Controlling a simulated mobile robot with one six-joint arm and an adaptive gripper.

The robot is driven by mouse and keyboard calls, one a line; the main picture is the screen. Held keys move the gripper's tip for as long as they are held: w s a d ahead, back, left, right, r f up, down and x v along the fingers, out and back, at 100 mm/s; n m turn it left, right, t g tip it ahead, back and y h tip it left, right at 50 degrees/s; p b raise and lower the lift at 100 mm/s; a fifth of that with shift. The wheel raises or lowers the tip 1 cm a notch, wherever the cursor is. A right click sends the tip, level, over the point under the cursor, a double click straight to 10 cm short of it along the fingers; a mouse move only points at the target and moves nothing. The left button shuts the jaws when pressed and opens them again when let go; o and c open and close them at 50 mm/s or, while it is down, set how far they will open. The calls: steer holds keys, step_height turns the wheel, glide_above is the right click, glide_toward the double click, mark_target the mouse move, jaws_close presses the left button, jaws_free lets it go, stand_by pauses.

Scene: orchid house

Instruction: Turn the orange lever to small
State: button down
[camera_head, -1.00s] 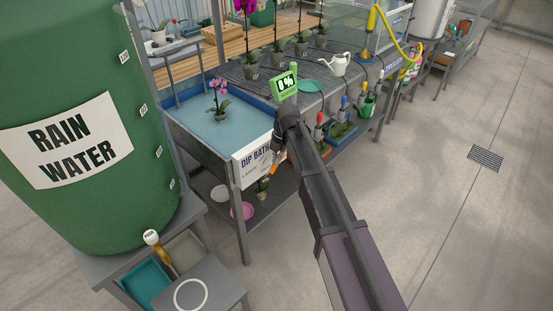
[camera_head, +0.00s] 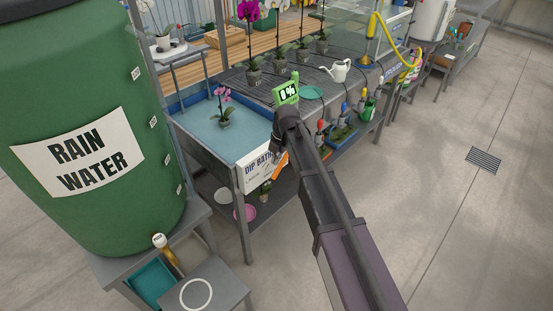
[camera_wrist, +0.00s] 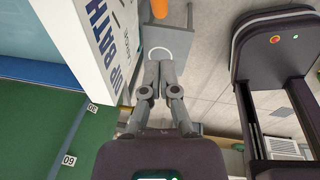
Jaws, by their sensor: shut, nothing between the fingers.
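The orange lever (camera_head: 281,160) is on the front of the dip bath (camera_head: 238,173), by the white DIP BATH panel. It slants up to the right in the head view, partly behind my arm. Its setting cannot be read. In the wrist view an orange piece, likely the lever (camera_wrist: 160,9), shows at the top edge, beyond my fingertips. The white panel (camera_wrist: 92,36) is to the left there. My gripper (camera_wrist: 160,62) is shut and empty, its fingers close together and apart from the orange piece. In the head view its fingers are mostly hidden by my arm.
A green rain water barrel (camera_head: 85,95) stands at the left on a grey stand. A potted pink orchid (camera_head: 224,115) stands in the bath. Open floor (camera_head: 440,220) lies to the right.

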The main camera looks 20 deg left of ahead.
step_height(320, 180, up, 7)
steer(key=d+p, duration=0.1)
steer(key=p, duration=0.5)
steer(key=shift+d, duration=0.1)
stand_by(0.6)
steer(key=s+d+m, duration=0.4)
steer(key=d+m, duration=0.7)
steer(key=d, duration=0.3)
steer(key=s+d+m+h, duration=0.1)
steer(key=s+d+m, duration=0.2)
steer(key=d+m, duration=0.8)
steer(key=s+d+m+h, duration=0.1)
steer(key=s+d+m, duration=0.3)
steer(key=d+m, duration=0.7)
steer(key=d, duration=0.7)
steer(key=shift+s+d+t, duration=0.25)
steer(key=shift+s+t, duration=0.1)
steer(key=shift+t, duration=0.05)
